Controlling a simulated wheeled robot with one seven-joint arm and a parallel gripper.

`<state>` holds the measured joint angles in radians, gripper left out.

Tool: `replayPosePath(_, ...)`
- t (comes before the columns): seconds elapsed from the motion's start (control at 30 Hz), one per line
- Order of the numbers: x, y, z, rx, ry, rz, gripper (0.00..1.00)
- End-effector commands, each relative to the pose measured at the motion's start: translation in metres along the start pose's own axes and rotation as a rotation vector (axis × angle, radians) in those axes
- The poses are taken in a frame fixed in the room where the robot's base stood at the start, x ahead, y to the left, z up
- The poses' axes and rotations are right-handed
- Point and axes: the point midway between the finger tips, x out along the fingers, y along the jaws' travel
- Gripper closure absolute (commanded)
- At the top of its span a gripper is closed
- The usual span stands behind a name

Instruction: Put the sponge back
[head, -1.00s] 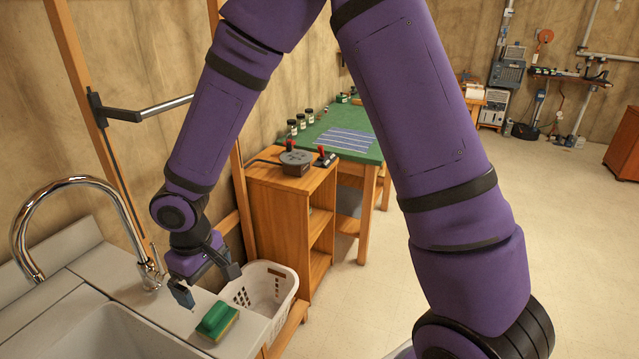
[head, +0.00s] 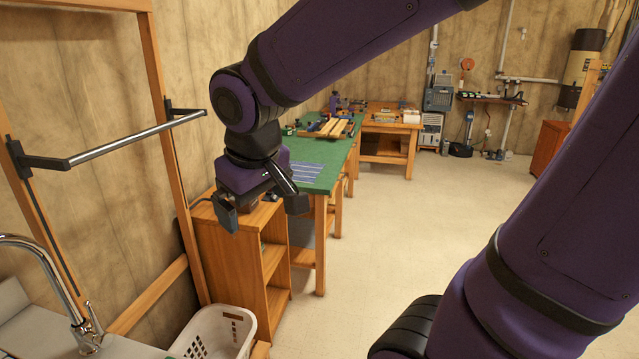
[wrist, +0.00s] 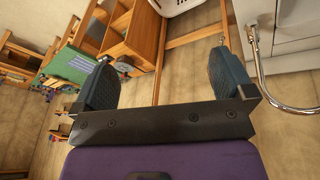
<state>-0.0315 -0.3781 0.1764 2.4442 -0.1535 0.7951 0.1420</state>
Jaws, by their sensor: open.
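My gripper (head: 262,210) is open and empty, raised in front of the wooden shelf unit. In the wrist view its two dark fingers (wrist: 163,75) stand wide apart with nothing between them. The sponge is not visible in either present view. Only a corner of the white sink counter (head: 120,347) shows at the lower left of the head view; the part where the sponge lay is out of frame.
A chrome faucet (head: 62,290) rises at the lower left. A white basket (head: 243,335) stands beside the wooden shelf unit (head: 222,262). A metal rail (head: 140,138) juts along the wall. A green-topped bench (head: 325,172) stands behind; the floor at right is clear.

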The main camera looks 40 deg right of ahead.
Motion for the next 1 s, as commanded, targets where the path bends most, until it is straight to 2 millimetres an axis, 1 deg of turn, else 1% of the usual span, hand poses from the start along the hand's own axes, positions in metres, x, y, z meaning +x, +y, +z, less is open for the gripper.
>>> replayPosePath(0.03,-0.013,0.008,0.010,0.031,0.025,-0.005,0.00)
replayPosePath(0.2,-0.043,0.026,0.045,0.108,0.086,-0.040,0.00)
replayPosePath(0.3,-0.055,0.033,0.063,0.143,0.118,-0.064,0.00)
replayPosePath(0.43,-0.065,0.038,0.079,0.170,0.147,-0.089,0.00)
replayPosePath(0.6,-0.069,0.040,0.087,0.184,0.161,-0.103,0.00)
replayPosePath(1.0,-0.069,0.040,0.087,0.183,0.160,-0.103,0.00)
